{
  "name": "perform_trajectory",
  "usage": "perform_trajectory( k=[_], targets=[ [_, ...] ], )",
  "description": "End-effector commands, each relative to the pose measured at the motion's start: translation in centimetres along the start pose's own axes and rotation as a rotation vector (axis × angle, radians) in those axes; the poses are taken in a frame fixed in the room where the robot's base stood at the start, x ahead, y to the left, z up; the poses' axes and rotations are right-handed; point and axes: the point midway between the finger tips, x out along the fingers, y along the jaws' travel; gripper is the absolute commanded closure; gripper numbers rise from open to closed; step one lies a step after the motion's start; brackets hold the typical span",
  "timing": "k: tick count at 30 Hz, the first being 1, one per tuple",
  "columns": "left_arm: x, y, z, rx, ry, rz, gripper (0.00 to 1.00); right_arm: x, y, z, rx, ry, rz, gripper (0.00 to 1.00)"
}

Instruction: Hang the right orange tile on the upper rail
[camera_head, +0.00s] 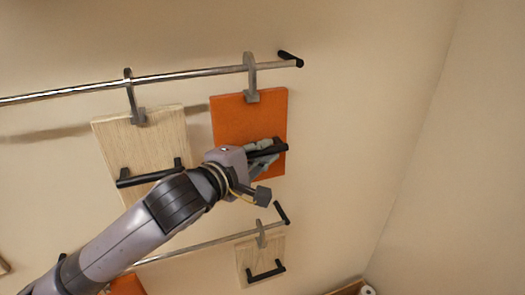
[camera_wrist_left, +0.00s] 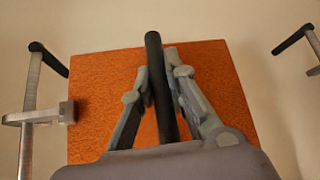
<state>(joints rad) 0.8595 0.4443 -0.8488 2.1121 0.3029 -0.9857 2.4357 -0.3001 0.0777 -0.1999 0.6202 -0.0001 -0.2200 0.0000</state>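The right orange tile (camera_head: 230,122) is at the right end of the upper rail (camera_head: 190,75). Its grey hook (camera_head: 250,75) overlaps the rail; whether it rests on it I cannot tell. In the left wrist view the orange tile (camera_wrist_left: 95,85) fills the middle, with its hook (camera_wrist_left: 45,115) reaching across the rail (camera_wrist_left: 29,115) at left. My left gripper (camera_head: 270,151) is at the tile's black handle (camera_head: 280,148). In the left wrist view its fingers (camera_wrist_left: 156,75) close in on both sides of the handle (camera_wrist_left: 153,45). My right gripper is not in view.
A wooden tile (camera_head: 140,145) hangs on the upper rail, left of the orange one. A smaller wooden tile (camera_head: 250,255) hangs on the lower rail (camera_head: 210,243). Another orange tile (camera_head: 127,286) shows partly at the bottom left. The wall right of the rails is bare.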

Motion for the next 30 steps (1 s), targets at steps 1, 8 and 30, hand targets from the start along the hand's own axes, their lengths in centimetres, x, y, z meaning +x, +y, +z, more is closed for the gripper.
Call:
perform_trajectory(
  k=[1, 8, 30],
  targets=[
    [0.0, 0.1, 0.1, 0.001, -0.001, 0.003, 0.83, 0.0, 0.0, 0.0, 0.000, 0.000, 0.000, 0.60],
    [0.0, 0.1, 0.0, 0.000, -0.001, 0.002, 0.68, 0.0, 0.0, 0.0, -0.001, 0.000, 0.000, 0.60],
    [-5.8, -0.1, 0.0, -0.001, -0.001, 0.000, 0.63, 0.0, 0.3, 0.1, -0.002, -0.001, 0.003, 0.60]
  ],
)
